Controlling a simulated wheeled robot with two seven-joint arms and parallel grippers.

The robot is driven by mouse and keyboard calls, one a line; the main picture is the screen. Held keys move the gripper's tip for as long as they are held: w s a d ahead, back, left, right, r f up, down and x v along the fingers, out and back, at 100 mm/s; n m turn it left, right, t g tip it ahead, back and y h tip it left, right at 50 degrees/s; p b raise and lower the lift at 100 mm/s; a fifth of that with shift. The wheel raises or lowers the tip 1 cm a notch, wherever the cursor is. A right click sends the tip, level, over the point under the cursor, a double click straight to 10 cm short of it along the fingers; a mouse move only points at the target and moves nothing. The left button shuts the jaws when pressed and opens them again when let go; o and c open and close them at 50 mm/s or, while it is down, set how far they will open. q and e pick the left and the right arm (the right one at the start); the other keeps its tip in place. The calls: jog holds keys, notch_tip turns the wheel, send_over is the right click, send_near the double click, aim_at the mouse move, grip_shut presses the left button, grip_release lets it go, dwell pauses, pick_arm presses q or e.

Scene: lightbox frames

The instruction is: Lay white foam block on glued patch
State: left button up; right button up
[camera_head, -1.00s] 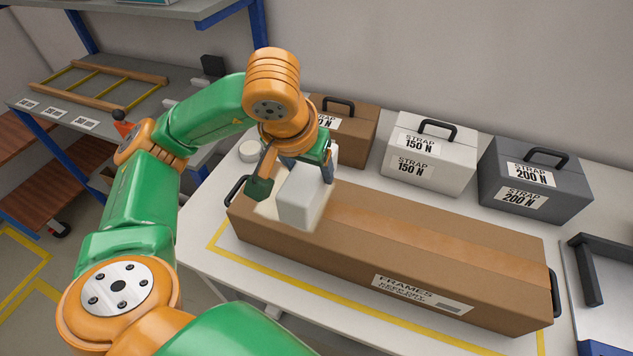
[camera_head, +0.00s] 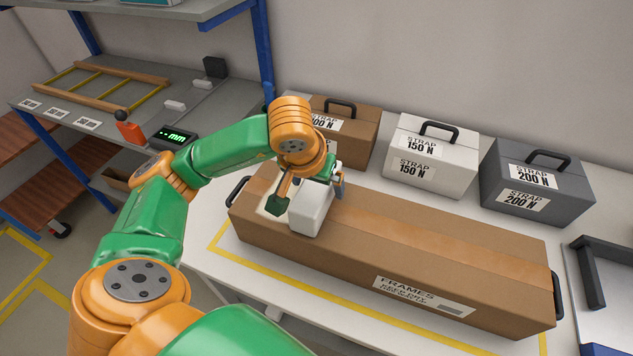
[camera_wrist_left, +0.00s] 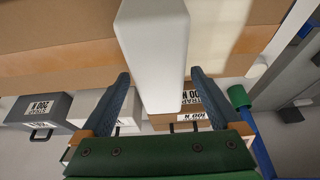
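In the left wrist view the block (camera_wrist_left: 155,45) runs up from between the two dark fingers (camera_wrist_left: 162,85). A pale patch (camera_head: 267,208) lies on top of the long brown box (camera_head: 420,235), near its left end. The block is over the box, just right of the visible part of the patch, and may hide some of it. I cannot tell whether the block touches the box. My right gripper is out of view.
Brown (camera_head: 355,150), white (camera_head: 430,160) and grey (camera_head: 535,185) strap-labelled cases stand behind the box. A tray with a dark handle (camera_head: 588,270) is at the right. A shelf with a lit readout (camera_head: 173,138) is at the left. The box's right half is clear on top.

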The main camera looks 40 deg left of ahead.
pick_arm(q)
jog(key=shift+r+p, duration=0.3)
jog(key=shift+s+r, duration=0.15)
jog(key=shift+r, duration=0.2)
jog(key=p+v, duration=0.2)
jog(key=v, duration=0.9)
jog(key=shift+s, duration=0.1)
